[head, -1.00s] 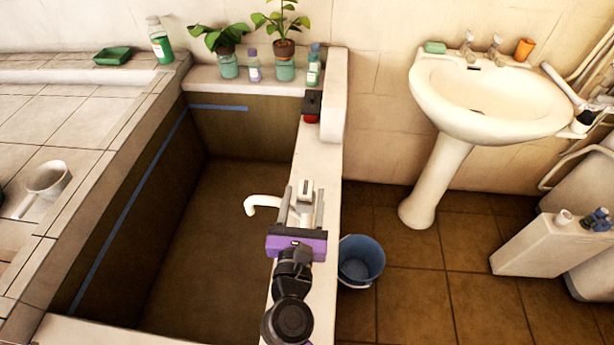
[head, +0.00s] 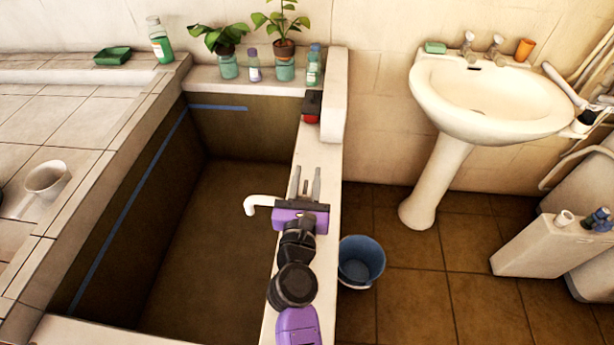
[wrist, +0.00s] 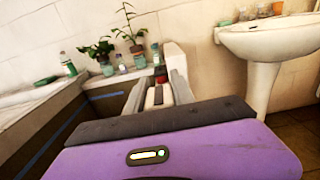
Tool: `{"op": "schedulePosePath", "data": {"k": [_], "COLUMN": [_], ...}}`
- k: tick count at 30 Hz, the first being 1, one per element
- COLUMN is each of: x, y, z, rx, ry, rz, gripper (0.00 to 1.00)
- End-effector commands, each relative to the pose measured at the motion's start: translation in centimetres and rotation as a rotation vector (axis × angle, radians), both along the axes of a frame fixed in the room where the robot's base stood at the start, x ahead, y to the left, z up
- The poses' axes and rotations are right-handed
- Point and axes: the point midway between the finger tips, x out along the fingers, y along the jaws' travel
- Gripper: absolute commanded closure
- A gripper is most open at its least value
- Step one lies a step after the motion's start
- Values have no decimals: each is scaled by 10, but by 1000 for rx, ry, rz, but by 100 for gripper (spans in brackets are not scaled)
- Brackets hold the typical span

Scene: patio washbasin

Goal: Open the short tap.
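A white tap spout (head: 260,202) curves out over the basin's inner side from the right-hand ledge in the head view. My gripper (head: 306,170) is over the ledge right beside it and hides the rest of this tap, so I cannot see its handle. The gripper's two grey fingers are apart and point toward the far wall. They also show spread in the wrist view (wrist: 158,84), with a pale surface between them that I cannot identify for sure. Two more taps, left (head: 467,43) and right (head: 494,46), stand on the white washbasin (head: 450,90).
A red and black object (head: 311,106) lies farther along the ledge (head: 309,148). Potted plants and bottles stand at the back. A blue bucket (head: 361,262) is on the floor right of the ledge. The deep basin (head: 215,240) is empty.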

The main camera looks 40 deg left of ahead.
Motion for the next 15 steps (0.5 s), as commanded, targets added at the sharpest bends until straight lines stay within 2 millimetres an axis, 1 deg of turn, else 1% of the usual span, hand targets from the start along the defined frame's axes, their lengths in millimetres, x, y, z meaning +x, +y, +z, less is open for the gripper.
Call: {"op": "schedulePosePath", "data": {"k": [15], "x": [0], "y": [0], "z": [2], "rx": [-1], "ry": [0], "rz": [38], "gripper": [100]}}
